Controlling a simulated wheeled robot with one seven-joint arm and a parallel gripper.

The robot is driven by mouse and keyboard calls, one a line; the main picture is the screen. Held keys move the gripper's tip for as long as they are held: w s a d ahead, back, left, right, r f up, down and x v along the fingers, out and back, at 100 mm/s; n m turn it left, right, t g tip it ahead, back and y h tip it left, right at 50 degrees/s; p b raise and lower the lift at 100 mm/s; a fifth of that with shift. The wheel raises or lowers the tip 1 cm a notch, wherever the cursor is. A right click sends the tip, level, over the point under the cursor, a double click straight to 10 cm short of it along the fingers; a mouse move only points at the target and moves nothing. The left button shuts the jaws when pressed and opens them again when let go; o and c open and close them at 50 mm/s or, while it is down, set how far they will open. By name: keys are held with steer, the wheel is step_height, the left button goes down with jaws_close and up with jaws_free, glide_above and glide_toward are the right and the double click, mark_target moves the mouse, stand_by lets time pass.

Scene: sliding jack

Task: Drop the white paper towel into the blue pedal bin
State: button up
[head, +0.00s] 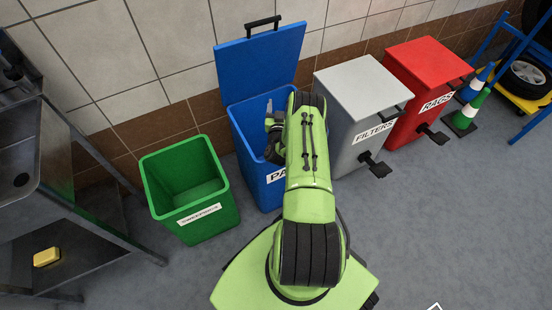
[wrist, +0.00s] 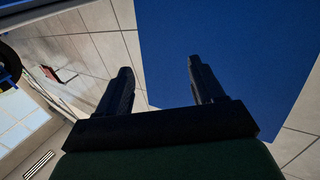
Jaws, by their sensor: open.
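The blue pedal bin (head: 250,160) stands against the wall with its lid (head: 262,62) raised; its front label, partly covered by my arm, begins "PA". My gripper (head: 271,138) is over the bin's opening, partly hidden by my green arm. In the wrist view my gripper (wrist: 160,68) is open, with nothing between its fingers. A blue panel (wrist: 225,50), apparently the raised lid, lies beyond them. I cannot make out the white paper towel for certain; a small pale patch shows inside the bin near the gripper, and the bin's floor is hidden.
An open green bin (head: 190,190) stands to the left. The grey FILTERS bin (head: 362,110) and red RAGS bin (head: 425,85) stand to the right, lids shut. A metal sink unit (head: 60,180) with a yellow item (head: 46,257) on its shelf is far left. Floor at front right is clear.

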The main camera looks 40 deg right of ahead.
step_height(320, 180, up, 10)
steer(key=p, duration=0.4)
